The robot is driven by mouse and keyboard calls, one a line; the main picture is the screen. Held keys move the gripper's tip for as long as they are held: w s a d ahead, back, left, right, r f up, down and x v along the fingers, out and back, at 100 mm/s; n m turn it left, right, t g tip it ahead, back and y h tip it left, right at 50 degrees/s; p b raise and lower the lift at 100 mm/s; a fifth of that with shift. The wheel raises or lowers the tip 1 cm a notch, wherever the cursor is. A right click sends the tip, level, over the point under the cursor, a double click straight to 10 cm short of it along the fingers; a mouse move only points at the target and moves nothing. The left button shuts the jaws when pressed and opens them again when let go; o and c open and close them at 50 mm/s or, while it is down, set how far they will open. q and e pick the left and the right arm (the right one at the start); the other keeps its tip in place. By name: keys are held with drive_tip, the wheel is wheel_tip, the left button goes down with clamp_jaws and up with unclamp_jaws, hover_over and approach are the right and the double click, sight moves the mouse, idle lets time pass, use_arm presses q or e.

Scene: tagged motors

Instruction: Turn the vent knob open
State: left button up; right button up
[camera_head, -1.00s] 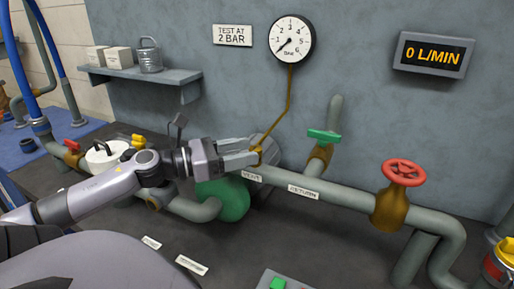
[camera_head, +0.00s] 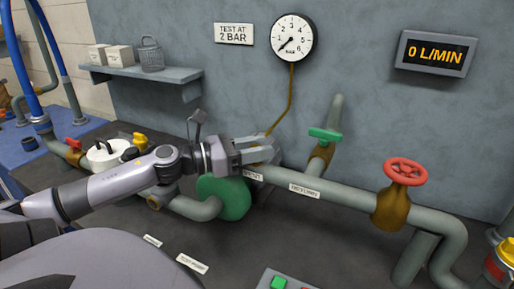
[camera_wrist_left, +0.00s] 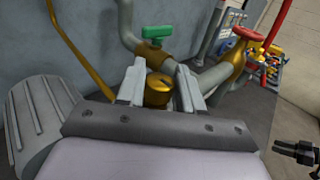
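The vent knob, a small round brass cap (camera_wrist_left: 158,90), shows in the left wrist view between the two pale fingers of my left gripper (camera_wrist_left: 161,78). The fingers are spread to either side of it, and I see no clear grip on it. In the head view my left gripper (camera_head: 270,149) reaches in from the left above the VENT label (camera_head: 253,174) on the grey pipe. There its fingers largely hide the knob.
A green valve handle (camera_head: 325,135) and a red handwheel (camera_head: 404,171) stand to the right along the pipe (camera_head: 340,195). The green pump (camera_head: 228,198) lies below the gripper. The gauge (camera_head: 292,37) reads near zero, and the display (camera_head: 435,53) shows 0 L/MIN.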

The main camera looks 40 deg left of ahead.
use_arm(q)
drive_tip(key=shift+r+n+t+y+p, duration=0.1)
drive_tip(key=shift+n+t+y+p, duration=0.4)
drive_tip(key=shift+n+y+p, duration=0.5)
drive_tip(key=shift+d+n+t+y+p, duration=0.1)
drive_tip(key=shift+n+t+y+p, duration=0.3)
drive_tip(key=shift+y, duration=0.7)
drive_tip(key=shift+n+y+p, duration=0.3)
drive_tip(key=shift+n+y, duration=0.4)
drive_tip(key=shift+y, duration=0.4)
drive_tip(key=n+y, duration=0.3)
drive_tip(key=y, duration=0.2)
drive_tip(key=shift+n+y, duration=0.4)
drive_tip(key=n+g+y, duration=0.2)
drive_tip(key=n+y, duration=0.1)
drive_tip(key=y, duration=0.2)
drive_tip(key=shift+n, duration=0.3)
drive_tip(key=n+g+y, duration=0.4)
drive_tip(key=y, duration=0.1)
drive_tip(key=shift+n+g+y, duration=0.9)
drive_tip(key=shift+n+g, duration=0.2)
drive_tip(key=shift+g, duration=0.6)
